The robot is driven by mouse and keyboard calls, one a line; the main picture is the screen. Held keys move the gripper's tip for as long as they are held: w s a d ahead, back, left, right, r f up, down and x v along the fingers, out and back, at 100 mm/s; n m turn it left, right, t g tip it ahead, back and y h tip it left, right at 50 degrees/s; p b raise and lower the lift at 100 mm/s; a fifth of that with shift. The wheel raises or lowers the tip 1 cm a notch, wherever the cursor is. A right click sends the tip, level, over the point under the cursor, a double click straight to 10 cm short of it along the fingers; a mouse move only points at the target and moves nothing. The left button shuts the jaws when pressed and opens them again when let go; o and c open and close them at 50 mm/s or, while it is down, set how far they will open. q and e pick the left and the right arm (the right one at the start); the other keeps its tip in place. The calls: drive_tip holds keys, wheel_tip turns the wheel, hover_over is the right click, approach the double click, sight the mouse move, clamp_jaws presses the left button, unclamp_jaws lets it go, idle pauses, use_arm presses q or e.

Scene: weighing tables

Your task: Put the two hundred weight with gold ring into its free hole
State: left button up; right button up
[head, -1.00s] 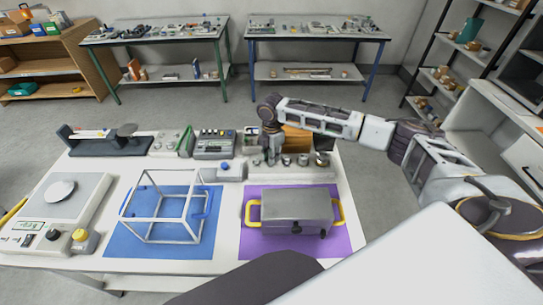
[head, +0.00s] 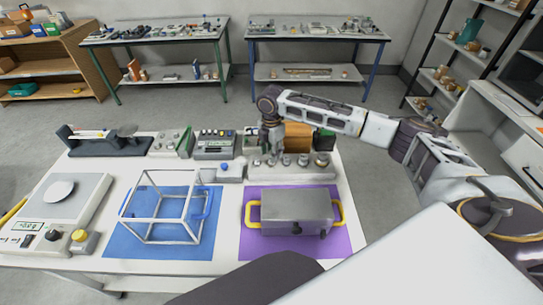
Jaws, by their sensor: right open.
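A pale weight holder (head: 292,174) stands at the back right of the white table, behind the purple mat. Several metal weights (head: 303,160) stand in a row in it. The gold ring and the free hole are too small to make out, so I cannot tell which is the two hundred weight. My right gripper (head: 272,148) points down over the left end of the holder, open, just above or around the leftmost weight; its fingers partly hide that spot. My left gripper is not in view.
A steel box (head: 293,210) with yellow handles sits on the purple mat (head: 254,247). A white wire frame (head: 148,238) stands on the blue mat (head: 120,245). A scale (head: 60,190) is at left. A wooden box (head: 298,134) stands behind the holder.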

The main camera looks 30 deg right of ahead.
wheel_tip(320, 180, up, 9)
drive_tip(key=shift+r, duration=0.15)
idle(0.4)
idle(1.7)
